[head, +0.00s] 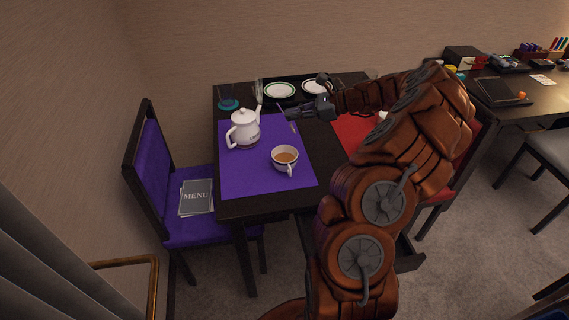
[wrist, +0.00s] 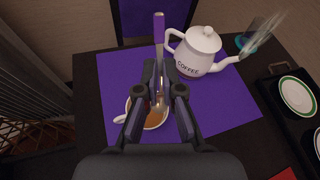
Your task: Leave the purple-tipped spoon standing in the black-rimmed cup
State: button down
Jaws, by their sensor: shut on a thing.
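The black-rimmed cup (head: 285,163) stands on the purple placemat and holds brown liquid; it also shows in the wrist view (wrist: 133,121), partly behind my fingers. My gripper (head: 291,113) is shut on the purple-tipped spoon and is behind and above the cup in the head view. In the wrist view my gripper (wrist: 159,70) has the spoon (wrist: 159,28) between its fingers. The purple handle end sticks out past the fingertips, and the metal part shows between the fingers, overlapping the cup. In the head view the spoon is thin and tilted, and its lower end appears apart from the cup.
A white coffee pot (head: 244,128) stands left of the cup on the purple placemat (head: 240,178). A glass on a teal coaster (head: 228,104) is behind it. A black tray with plates (head: 279,91) lies at the back. The placemat's front left is clear.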

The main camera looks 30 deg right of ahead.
aim_at(293, 128)
jog(key=shift+f+b, duration=2)
jog(key=shift+f, duration=0.65)
jog(key=c, duration=1.2)
grip_release()
jog(key=shift+c, duration=0.2)
jog(key=v, duration=1.2)
